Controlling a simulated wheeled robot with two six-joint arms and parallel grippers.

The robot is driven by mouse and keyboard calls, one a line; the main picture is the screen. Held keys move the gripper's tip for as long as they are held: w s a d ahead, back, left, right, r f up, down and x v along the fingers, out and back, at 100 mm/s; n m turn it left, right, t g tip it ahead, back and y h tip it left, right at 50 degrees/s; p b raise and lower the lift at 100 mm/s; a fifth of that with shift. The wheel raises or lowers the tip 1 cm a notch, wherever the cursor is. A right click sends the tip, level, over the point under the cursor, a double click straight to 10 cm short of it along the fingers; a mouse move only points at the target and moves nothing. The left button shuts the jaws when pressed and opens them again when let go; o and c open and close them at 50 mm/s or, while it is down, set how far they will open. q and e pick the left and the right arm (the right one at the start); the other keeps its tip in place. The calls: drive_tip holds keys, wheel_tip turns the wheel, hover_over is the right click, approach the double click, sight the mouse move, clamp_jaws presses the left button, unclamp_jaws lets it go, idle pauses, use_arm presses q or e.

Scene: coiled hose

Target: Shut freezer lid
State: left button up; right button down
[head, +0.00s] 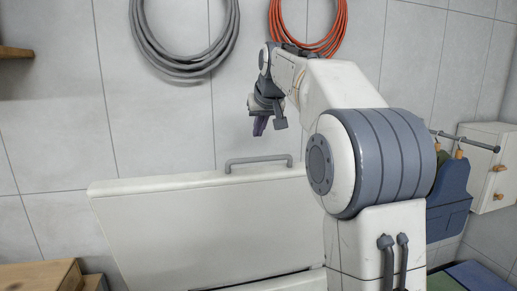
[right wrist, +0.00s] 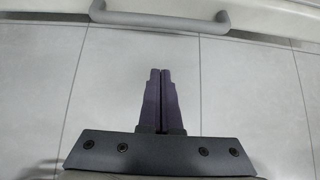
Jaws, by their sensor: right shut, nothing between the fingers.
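The freezer lid (head: 200,232) is a broad white panel in the head view, standing raised and tilted in front of the tiled wall. A dark gap shows near its bottom edge. A grey bar handle (head: 258,161) sits on its top edge and also crosses the top of the right wrist view (right wrist: 160,20). My right gripper (head: 260,126) hangs above the handle, apart from it. Its two dark fingers (right wrist: 161,100) are together and empty, with tiles behind them in the wrist view. My right arm hides the lid's right end. My left gripper is not in view.
A grey coiled hose (head: 185,68) and an orange one (head: 318,48) hang on the wall. A wooden box (head: 40,275) stands lower left. At right are a white cabinet (head: 488,160) and a blue hanging item (head: 450,200).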

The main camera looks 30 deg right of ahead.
sight(257, 168)
drive_tip(key=f, duration=0.2)
drive_tip(key=w+f, duration=0.1)
drive_tip(key=f, duration=0.2)
drive_tip(key=shift+d+f+p, duration=0.1)
drive_tip(key=shift+f+p, duration=0.05)
drive_tip(key=shift+p, duration=0.15)
drive_tip(key=shift+s+f, duration=0.3)
drive_tip(key=shift+s, duration=0.05)
